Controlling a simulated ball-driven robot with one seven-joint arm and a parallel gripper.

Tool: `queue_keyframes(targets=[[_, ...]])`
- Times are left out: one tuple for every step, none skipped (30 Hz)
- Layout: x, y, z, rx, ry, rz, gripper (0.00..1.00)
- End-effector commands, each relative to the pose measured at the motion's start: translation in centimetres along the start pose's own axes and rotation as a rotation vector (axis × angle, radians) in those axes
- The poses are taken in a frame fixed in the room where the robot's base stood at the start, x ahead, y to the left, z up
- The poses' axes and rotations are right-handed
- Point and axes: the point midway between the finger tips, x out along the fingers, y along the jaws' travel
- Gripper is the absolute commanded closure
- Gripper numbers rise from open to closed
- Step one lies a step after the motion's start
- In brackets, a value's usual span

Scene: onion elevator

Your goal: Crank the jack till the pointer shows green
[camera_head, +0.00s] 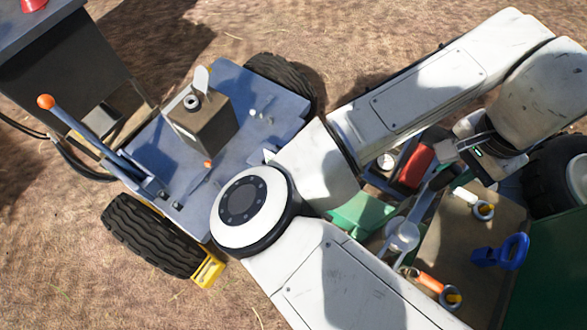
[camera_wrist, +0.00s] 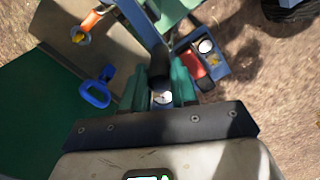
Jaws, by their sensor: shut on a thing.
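My gripper (camera_wrist: 160,88) has its teal fingers closed around a dark crank knob (camera_wrist: 157,77) in the wrist view. A blue-grey crank arm (camera_wrist: 143,24) runs from there toward the top of that view. In the head view the crank arm (camera_head: 420,208) slants from the gripper (camera_head: 447,170) down to a pale round hub (camera_head: 402,235). The pointer and any green mark are too small to read.
A blue wheeled chassis (camera_head: 240,90) with a brown box (camera_head: 205,125) stands at left. My arm hides much of the middle.

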Motion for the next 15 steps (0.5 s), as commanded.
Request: queue_keyframes(targets=[[0.31,0.69,0.03,0.024,-0.008,0.014,1.00],[0.30,0.80,0.00,0.034,-0.008,0.014,1.00],[0.30,0.95,-0.04,0.048,-0.008,0.014,1.00],[0.29,1.07,-0.07,0.059,-0.008,0.014,1.00],[0.29,1.00,-0.04,0.055,-0.008,0.013,1.00],[0.29,0.97,-0.03,0.053,-0.008,0.013,1.00],[0.28,0.95,-0.02,0.051,-0.009,0.013,1.00],[0.27,0.91,0.00,0.048,-0.009,0.013,1.00],[0.26,0.85,0.02,0.042,-0.009,0.014,1.00],[0.25,0.79,0.05,0.037,-0.009,0.014,1.00],[0.24,0.71,0.08,0.030,-0.009,0.014,1.00],[0.23,0.59,0.12,0.019,-0.010,0.014,1.00],[0.22,0.47,0.16,0.010,-0.010,0.014,1.00],[0.22,0.35,0.21,0.000,-0.011,0.013,1.00],[0.21,0.17,0.27,-0.015,-0.011,0.013,1.00]])
